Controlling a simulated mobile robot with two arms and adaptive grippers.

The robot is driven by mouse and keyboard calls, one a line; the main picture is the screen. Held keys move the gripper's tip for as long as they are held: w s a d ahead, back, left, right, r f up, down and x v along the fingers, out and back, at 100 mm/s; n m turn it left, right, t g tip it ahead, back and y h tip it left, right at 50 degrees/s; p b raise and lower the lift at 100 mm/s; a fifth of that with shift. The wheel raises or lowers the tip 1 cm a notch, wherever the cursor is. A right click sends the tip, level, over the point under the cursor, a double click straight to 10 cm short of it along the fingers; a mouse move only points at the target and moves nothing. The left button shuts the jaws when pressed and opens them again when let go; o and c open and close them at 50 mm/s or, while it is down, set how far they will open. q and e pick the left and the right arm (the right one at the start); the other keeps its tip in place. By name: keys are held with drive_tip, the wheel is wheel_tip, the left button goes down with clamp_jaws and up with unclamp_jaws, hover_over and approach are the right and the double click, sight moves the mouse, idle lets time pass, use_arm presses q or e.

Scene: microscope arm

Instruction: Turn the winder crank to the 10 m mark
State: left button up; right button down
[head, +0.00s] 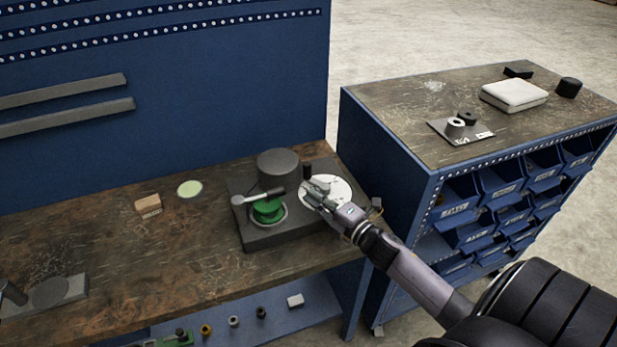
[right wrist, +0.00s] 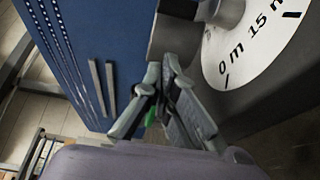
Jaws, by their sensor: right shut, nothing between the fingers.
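The winder (head: 262,236) is a dark grey block on the workbench with a green spool (head: 268,208) and a white dial (head: 341,187). In the right wrist view the dial (right wrist: 262,50) shows a label ending in "0 m" and a "15 m" label. An upright black crank knob (head: 306,171) stands at the dial's left edge. My right gripper (head: 308,190) is over the dial's left part, close to the knob, and partly hides the dial and crank. Its fingers (right wrist: 162,68) are shut and empty, near a dark cylinder (right wrist: 172,36). Touch is unclear. My left gripper is out of view.
A wooden block (head: 148,203) and pale green disc (head: 190,189) lie left on the bench. A blue bin cabinet (head: 385,170) stands close on the right.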

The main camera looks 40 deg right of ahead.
sight(309, 174)
drive_tip(key=w, duration=0.3)
drive_tip(key=shift+w+a+r+p, duration=0.15)
drive_tip(key=shift+a+r+p, duration=0.1)
drive_tip(key=shift+p, duration=0.1)
drive_tip(key=shift+w+d+f, duration=0.15)
drive_tip(key=shift+w+d, duration=0.65)
drive_tip(key=shift+w, duration=0.05)
drive_tip(key=shift+w+d+p, duration=0.35)
drive_tip(key=shift+w, duration=0.1)
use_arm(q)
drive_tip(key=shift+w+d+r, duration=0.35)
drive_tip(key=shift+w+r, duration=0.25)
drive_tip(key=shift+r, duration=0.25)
use_arm(e)
drive_tip(key=shift+d+f, duration=0.1)
use_arm(q)
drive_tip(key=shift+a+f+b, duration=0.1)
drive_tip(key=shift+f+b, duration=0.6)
drive_tip(key=shift+b, duration=0.05)
use_arm(e)
drive_tip(key=shift+w+d, duration=0.3)
drive_tip(key=shift+w, duration=0.45)
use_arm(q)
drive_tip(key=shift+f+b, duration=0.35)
use_arm(e)
drive_tip(key=shift+w+d, duration=0.3)
drive_tip(key=shift+w, duration=0.05)
